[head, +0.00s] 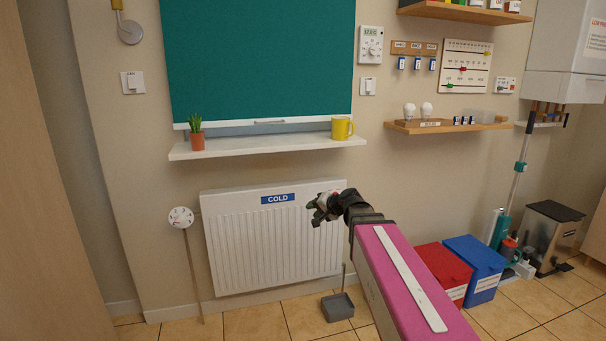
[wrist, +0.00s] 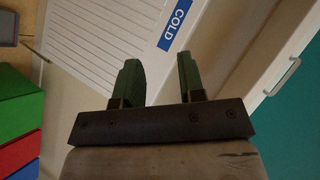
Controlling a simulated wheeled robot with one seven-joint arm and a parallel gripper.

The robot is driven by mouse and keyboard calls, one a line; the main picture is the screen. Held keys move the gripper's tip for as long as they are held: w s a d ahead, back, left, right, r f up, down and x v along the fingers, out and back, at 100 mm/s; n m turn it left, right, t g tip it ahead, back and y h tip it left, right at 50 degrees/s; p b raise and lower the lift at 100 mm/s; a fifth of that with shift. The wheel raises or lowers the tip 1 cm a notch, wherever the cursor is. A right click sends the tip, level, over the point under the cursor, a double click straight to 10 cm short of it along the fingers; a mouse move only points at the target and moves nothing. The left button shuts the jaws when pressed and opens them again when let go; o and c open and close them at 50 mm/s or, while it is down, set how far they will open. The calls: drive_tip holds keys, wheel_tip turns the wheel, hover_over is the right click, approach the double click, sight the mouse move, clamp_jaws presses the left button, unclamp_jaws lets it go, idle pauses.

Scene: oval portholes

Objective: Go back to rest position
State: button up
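My gripper (head: 318,208) is at the end of my outstretched arm, in front of the upper right part of the white radiator in the head view. In the wrist view its two green fingers (wrist: 158,80) stand apart with nothing between them. The radiator (head: 270,245) carries a blue COLD label (head: 278,198), which also shows beyond the fingers in the wrist view (wrist: 174,24). I cannot tell the exact gap between the fingers and the radiator.
A white sill (head: 270,149) above holds a potted plant (head: 196,132) and a yellow mug (head: 342,128). A round white dial (head: 181,217) is left of the radiator. A grey dustpan (head: 338,306), a red box (head: 444,270) and a blue box (head: 476,266) stand on the floor.

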drive_tip(key=s+d+f+n+g+h, duration=0.1)
drive_tip(key=s+d+f+g+h, duration=0.1)
drive_tip(key=s+d+f, duration=0.3)
drive_tip(key=s+d+f+n+g+h, duration=0.1)
drive_tip(key=s+d+f+g+h, duration=0.2)
drive_tip(key=s+f, duration=0.4)
drive_tip(key=s+d+f+n+g+h, duration=0.1)
drive_tip(key=s+d+f+g+h, duration=0.2)
drive_tip(key=f, duration=0.9)
drive_tip(key=s+d+h, duration=0.1)
drive_tip(key=s+d, duration=0.2)
drive_tip(key=s, duration=0.1)
drive_tip(key=shift+d+n, duration=0.3)
